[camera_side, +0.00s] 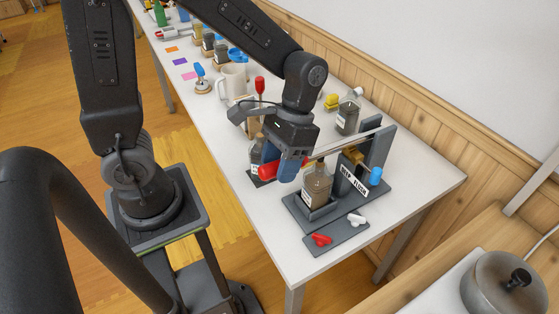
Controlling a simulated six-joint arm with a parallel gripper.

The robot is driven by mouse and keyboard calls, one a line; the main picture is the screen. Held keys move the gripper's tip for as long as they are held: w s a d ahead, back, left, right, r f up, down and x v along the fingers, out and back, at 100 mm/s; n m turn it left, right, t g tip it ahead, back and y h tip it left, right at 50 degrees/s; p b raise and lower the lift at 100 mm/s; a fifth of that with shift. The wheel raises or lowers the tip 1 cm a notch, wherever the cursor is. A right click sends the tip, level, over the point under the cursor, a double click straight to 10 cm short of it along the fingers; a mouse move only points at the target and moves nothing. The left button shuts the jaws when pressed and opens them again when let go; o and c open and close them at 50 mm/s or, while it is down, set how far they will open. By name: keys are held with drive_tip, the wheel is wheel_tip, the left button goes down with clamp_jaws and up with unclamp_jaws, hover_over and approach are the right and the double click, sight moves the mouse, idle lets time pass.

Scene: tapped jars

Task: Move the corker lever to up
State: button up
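The corker (378,150) stands near the right end of the table on a dark grey base, with a labelled dark block on its front. Its lever is a pale bar (347,142) running left from the upright to a red handle (267,171). The bar slopes slightly down toward the handle. A brown bottle (317,187) stands upright in the base below the bar. My gripper (289,170), with blue fingers, is at the red handle and covers its middle; red shows on both sides. Whether the fingers are closed on it cannot be told.
A clear bottle (348,115) stands behind the lever. A grey plate (336,237) with red and white pieces lies in front. A mug (233,80) and a red-topped tool (260,86) stand farther back. The table's front left is clear.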

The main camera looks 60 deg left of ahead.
clamp_jaws()
drive_tip(key=shift+r, duration=0.15)
drive_tip(key=w+r+g, duration=0.1)
drive_tip(key=r, duration=0.2)
drive_tip(key=w+r+g, duration=0.1)
drive_tip(key=r+g, duration=0.1)
drive_tip(key=r, duration=0.1)
drive_tip(key=w+r+g, duration=0.1)
drive_tip(key=r, duration=0.2)
drive_tip(key=shift+w+r+g, duration=0.15)
drive_tip(key=shift+r+g, duration=0.2)
drive_tip(key=shift+g, duration=0.05)
drive_tip(key=shift+o, duration=0.9)
unclamp_jaws()
